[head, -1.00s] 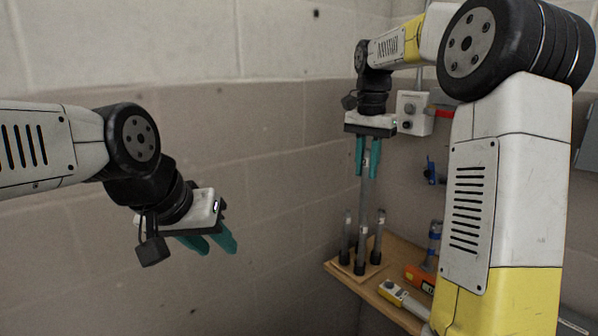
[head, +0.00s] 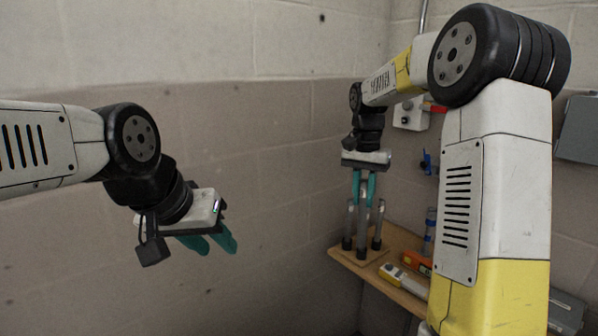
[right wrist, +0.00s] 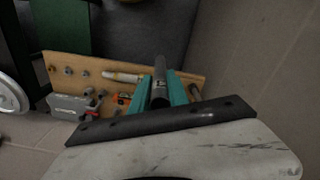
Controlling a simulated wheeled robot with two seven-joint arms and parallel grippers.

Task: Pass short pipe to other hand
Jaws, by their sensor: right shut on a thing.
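My right gripper (head: 363,203) points down and is shut on the short pipe (head: 364,188), a grey tube held upright between its teal fingers. In the right wrist view the short pipe (right wrist: 160,82) sits between the fingers, with a dark near end and a light mark. In the head view its lower end overlaps the pipes behind, so I cannot tell where it ends. My left gripper (head: 212,243) is at the left, well apart from the pipe. Its teal fingers are spread and nothing shows between them.
A wooden table (head: 400,241) stands in the corner. On it are several upright pipes (head: 377,224) on a stand, an orange tool (head: 416,262) and a pale yellow-tipped device (head: 398,277). A grey wall box (head: 411,112) is behind. Between my grippers the air is free.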

